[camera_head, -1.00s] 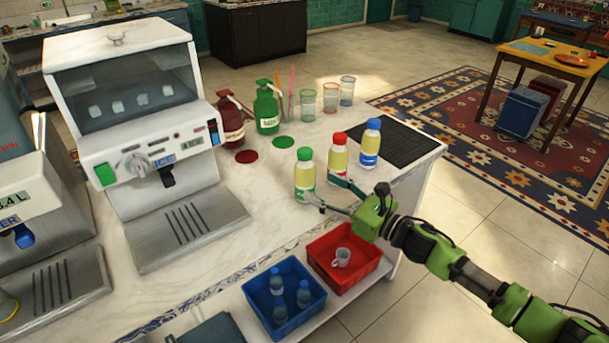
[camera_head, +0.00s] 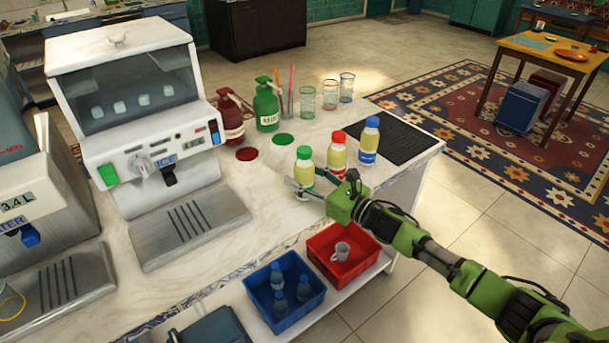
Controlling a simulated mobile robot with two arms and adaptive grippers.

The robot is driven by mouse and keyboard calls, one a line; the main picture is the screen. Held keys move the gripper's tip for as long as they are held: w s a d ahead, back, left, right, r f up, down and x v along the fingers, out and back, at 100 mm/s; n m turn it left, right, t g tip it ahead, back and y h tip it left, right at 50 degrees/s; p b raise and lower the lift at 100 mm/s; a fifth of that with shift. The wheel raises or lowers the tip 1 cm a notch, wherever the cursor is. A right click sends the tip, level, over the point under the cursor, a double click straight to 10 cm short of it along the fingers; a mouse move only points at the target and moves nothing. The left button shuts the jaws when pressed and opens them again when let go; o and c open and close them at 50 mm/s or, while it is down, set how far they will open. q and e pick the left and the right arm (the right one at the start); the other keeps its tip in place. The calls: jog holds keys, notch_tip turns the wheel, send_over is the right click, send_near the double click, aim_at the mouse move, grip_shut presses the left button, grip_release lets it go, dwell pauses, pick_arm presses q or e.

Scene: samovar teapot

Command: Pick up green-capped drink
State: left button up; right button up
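My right gripper (camera_head: 304,177) is open at this bottle's lower part, reaching in from the right. One finger passes in front of the bottle and the other lies on its right side, towards the red-capped bottle (camera_head: 337,155). I cannot tell whether either finger touches it. The front finger hides part of the bottle's base. My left gripper is not in view.
A blue-capped bottle (camera_head: 368,142) stands right of the red-capped one, near a black mat (camera_head: 408,145). Red (camera_head: 231,124) and green (camera_head: 266,108) pump bottles and glasses stand behind. An ice machine (camera_head: 150,140) is left. A red bin (camera_head: 330,272) and blue bin (camera_head: 262,308) sit below.

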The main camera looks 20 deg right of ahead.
jog(key=c, duration=0.9)
jog(key=shift+c, duration=0.2)
jog(key=shift+r, duration=0.15)
